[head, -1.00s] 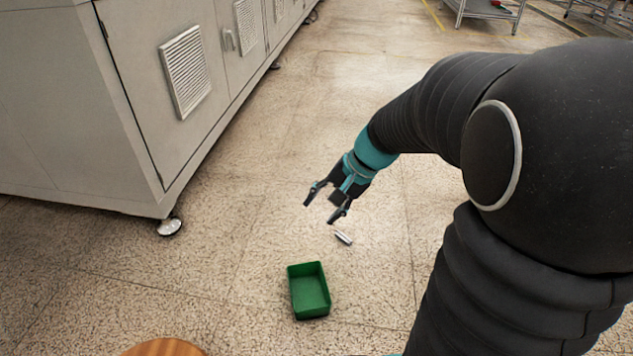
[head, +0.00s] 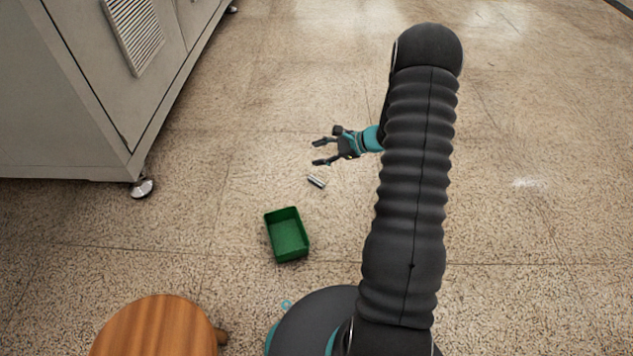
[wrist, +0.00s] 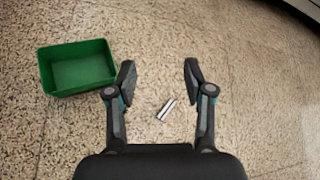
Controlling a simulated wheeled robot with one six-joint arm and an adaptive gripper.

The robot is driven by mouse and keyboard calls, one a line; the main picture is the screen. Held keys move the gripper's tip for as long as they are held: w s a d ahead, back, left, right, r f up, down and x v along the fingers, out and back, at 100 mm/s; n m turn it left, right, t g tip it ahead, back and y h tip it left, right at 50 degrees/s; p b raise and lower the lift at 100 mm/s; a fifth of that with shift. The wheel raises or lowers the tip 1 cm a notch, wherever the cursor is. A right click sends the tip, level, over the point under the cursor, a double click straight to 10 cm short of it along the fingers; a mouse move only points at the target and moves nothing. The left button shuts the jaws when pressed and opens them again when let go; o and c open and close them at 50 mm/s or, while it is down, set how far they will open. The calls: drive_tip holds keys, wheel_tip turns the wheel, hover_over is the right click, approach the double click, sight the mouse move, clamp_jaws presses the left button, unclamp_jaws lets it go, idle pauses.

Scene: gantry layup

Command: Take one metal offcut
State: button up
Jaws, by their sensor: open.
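A small silvery metal offcut (head: 316,181) lies on the speckled floor in the head view. It also shows in the wrist view (wrist: 167,110), between and beyond the two fingers, tilted. It looks like two narrow bright strips side by side; whether it is one piece or two I cannot tell. My gripper (head: 318,153) is open and empty, a little beyond the offcut in the head view. The wrist view also shows my gripper (wrist: 158,78) with its fingers wide apart. Nothing touches the offcut.
An empty green bin (head: 288,238) stands on the floor near the offcut, also at upper left in the wrist view (wrist: 78,88). A round wooden stool (head: 157,328) is at the bottom left. A grey cabinet (head: 70,110) on feet stands at left. Floor to the right is clear.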

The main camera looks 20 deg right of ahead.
drive_tip(key=d+f+m+t+h, duration=0.1)
drive_tip(key=d+f+m+t, duration=0.35)
drive_tip(key=f, duration=0.75)
drive_tip(key=m+h+p, duration=0.1)
drive_tip(key=m+h, duration=0.2)
drive_tip(key=m, duration=0.3)
approach(322, 184)
drive_tip(key=shift+t, duration=0.25)
drive_tip(key=v, duration=0.4)
drive_tip(key=shift+d+f, duration=0.25)
drive_tip(key=shift+d, duration=0.15)
drive_tip(key=shift+w+a+f+y, duration=0.1)
drive_tip(key=shift+w+f+y, duration=0.1)
drive_tip(key=shift+w+y, duration=0.1)
drive_tip(key=x, duration=0.7)
drive_tip(key=shift+w+a+f+b, duration=0.15)
drive_tip(key=shift+w+b, duration=0.1)
drive_tip(key=shift+b, duration=0.05)
drive_tip(key=shift+b+x, duration=0.3)
drive_tip(key=shift+x, duration=2.4)
drive_tip(key=shift+s+a, duration=0.15)
drive_tip(key=shift+a, duration=0.05)
drive_tip(key=shift+c, duration=0.2)
clamp_jaws()
